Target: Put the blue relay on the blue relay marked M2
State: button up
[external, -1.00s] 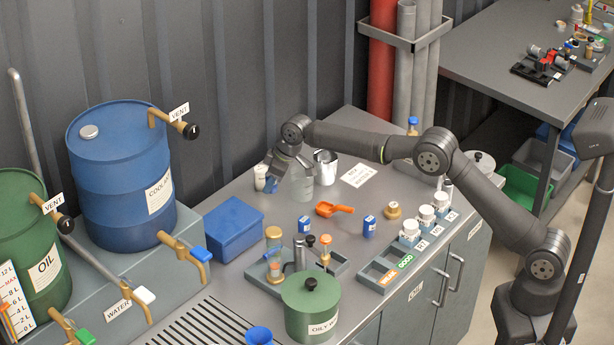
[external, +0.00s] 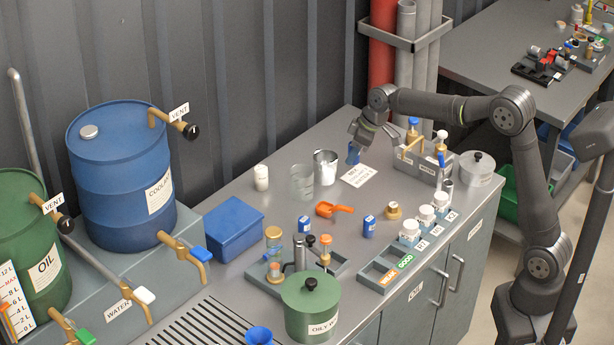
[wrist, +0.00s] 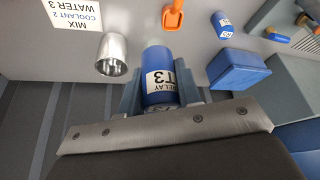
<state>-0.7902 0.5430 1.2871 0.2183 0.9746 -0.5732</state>
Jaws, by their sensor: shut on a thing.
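My gripper (external: 361,137) is shut on a blue relay (external: 353,154) and holds it above the back of the bench, near the white mix card. In the wrist view, the held relay (wrist: 158,75) sits between the fingers (wrist: 160,88), with a white label that reads RELAY T3 upside down. A second blue relay (external: 369,226) stands on the bench right of the orange scoop. A third blue relay (external: 304,225) stands left of the scoop. One standing relay (wrist: 222,24) shows in the wrist view. I cannot read an M2 mark on either standing relay.
A metal cup (external: 325,169), a clear beaker (external: 302,182) and a white container (external: 261,178) stand left of my gripper. The mix card (external: 358,176) lies below it. A grey rack (external: 421,164) stands to the right. An orange scoop (external: 333,209) lies mid-bench.

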jog(key=s+d, duration=0.3)
jog(key=d, duration=0.4)
jog(key=s+d, duration=0.4)
jog(key=d, duration=0.3)
send_over(369, 219)
notch_tip(369, 219, down, 7)
jog(key=shift+f, duration=2.15)
jog(key=shift+f, duration=0.1)
jog(key=o, duration=0.5)
jog(key=shift+f, duration=0.1)
jog(key=o, duration=0.5)
